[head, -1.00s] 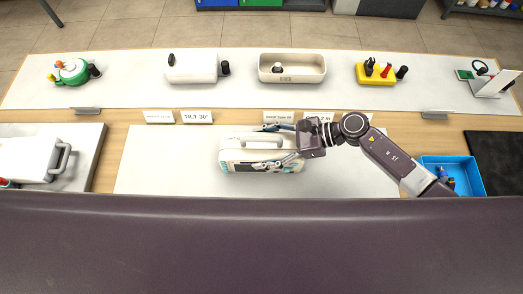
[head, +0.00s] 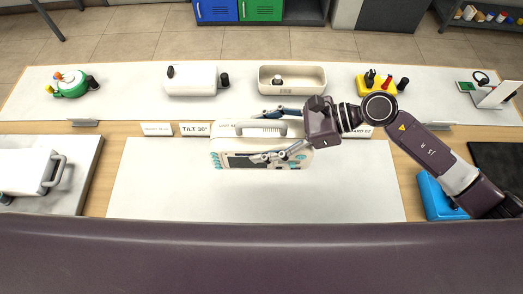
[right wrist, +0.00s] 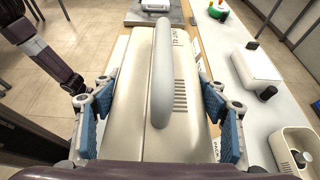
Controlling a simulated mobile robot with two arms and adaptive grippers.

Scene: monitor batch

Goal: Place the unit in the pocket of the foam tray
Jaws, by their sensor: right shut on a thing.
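The unit is a cream monitor (head: 225,148) with a grey top handle and a dark screen with teal buttons on its front. It is over the far part of the white mat in the head view; whether it touches the mat I cannot tell. My right gripper (head: 272,135) is shut on it from the right. In the right wrist view, the blue pads of the right gripper (right wrist: 158,125) press both sides of the monitor (right wrist: 125,110), its handle between them. A foam tray with a pocket is not clearly seen.
A second white unit (head: 28,170) lies on a grey slab (head: 85,165) at the left. Several devices stand on the far white shelf (head: 130,100). The white mat (head: 200,200) is clear in front.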

